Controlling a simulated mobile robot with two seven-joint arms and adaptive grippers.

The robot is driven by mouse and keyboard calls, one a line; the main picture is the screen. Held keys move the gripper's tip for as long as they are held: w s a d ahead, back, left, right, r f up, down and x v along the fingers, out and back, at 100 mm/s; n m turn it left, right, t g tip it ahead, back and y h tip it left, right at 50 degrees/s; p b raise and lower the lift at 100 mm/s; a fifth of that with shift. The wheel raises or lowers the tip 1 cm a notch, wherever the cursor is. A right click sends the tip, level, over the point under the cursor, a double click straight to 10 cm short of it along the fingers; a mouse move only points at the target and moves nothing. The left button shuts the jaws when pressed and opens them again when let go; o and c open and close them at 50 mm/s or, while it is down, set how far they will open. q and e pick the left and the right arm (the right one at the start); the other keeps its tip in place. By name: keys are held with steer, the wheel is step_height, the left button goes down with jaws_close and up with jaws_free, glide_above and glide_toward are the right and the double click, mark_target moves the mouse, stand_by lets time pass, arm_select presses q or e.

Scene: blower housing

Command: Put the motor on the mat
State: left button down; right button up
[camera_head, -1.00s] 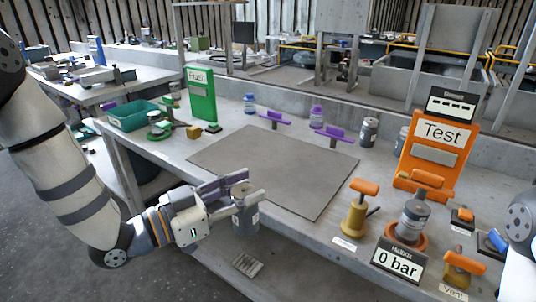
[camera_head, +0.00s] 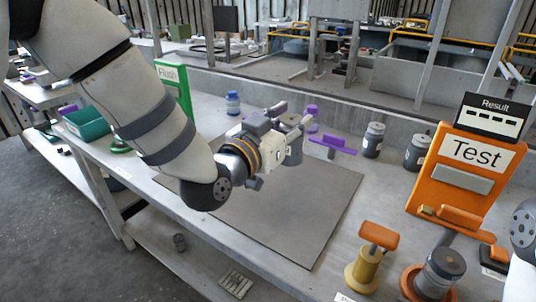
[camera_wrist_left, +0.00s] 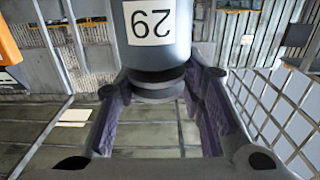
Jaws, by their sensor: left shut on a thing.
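The motor (camera_head: 294,152), a dark grey cylinder, is held in my left gripper (camera_head: 291,126) over the far part of the mat in the head view. Whether its lower end touches the mat is hard to tell. The left wrist view shows the motor (camera_wrist_left: 160,50) between the fingers, with a white number label facing the camera and a narrower dark end. The mat (camera_head: 290,220) is a flat grey sheet on the bench, bare, partly covered by my left arm. My right gripper is out of view; only part of that arm shows at the right edge.
An orange Test station (camera_head: 466,170) and an orange-handled fixture (camera_head: 368,255) stand right of the mat. Similar grey cylinders (camera_head: 373,140) stand behind it. A purple-topped stand (camera_head: 332,146) is close to the held motor. A green Flush panel (camera_head: 176,88) stands at the left.

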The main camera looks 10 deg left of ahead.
arm_select(q)
steer(key=w+a+f, duration=0.1)
steer(key=a+f, duration=0.1)
steer(key=f, duration=0.1)
steer(key=w+a+f+b, duration=0.1)
steer(key=w+f, duration=0.1)
steer(key=f, duration=0.1)
steer(key=w+a+f+b, duration=0.1)
steer(key=a+f, duration=0.1)
steer(key=f, duration=0.2)
steer(key=shift+w+a+f, duration=0.1)
steer(key=shift+w+a, duration=0.1)
steer(key=shift+a, duration=0.1)
steer(key=shift+r, duration=0.2)
steer(key=shift+f, duration=0.1)
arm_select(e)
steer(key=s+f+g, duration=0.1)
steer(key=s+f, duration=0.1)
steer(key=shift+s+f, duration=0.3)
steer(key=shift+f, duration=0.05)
arm_select(q)
steer(key=c, duration=1.5)
jaws_free()
steer(key=shift+f, duration=0.15)
steer(key=o, duration=0.4)
steer(key=shift+o, duration=0.2)
